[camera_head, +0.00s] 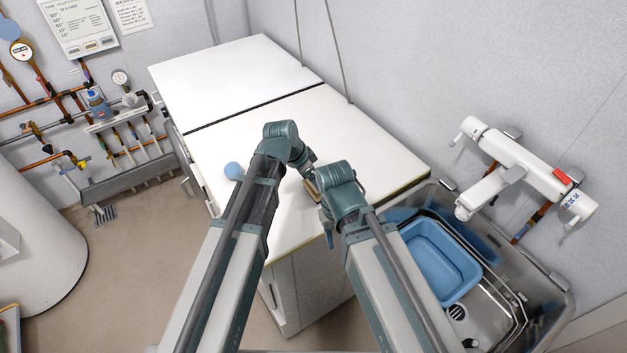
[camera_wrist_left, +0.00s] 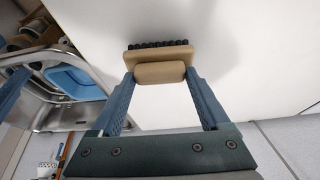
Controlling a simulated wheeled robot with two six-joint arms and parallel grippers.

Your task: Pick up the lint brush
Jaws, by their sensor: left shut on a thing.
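The lint brush (camera_wrist_left: 160,54) shows in the left wrist view as a tan wooden block with a row of black bristles along its far edge. My left gripper (camera_wrist_left: 161,78) is shut on its tan grip, with one blue-grey finger on each side. In the head view a small tan-brown part of the brush (camera_head: 312,188) shows beside my left gripper (camera_head: 308,176), over the white worktop (camera_head: 375,135). I cannot tell whether the brush touches the worktop. My right gripper (camera_head: 327,220) is mostly hidden by its own arm, close to the left one at the worktop's front.
A metal sink (camera_head: 505,310) with a blue basin (camera_head: 440,262) is on the right, below a white wall tap (camera_head: 515,160). The back worktop (camera_head: 235,75) is bare.

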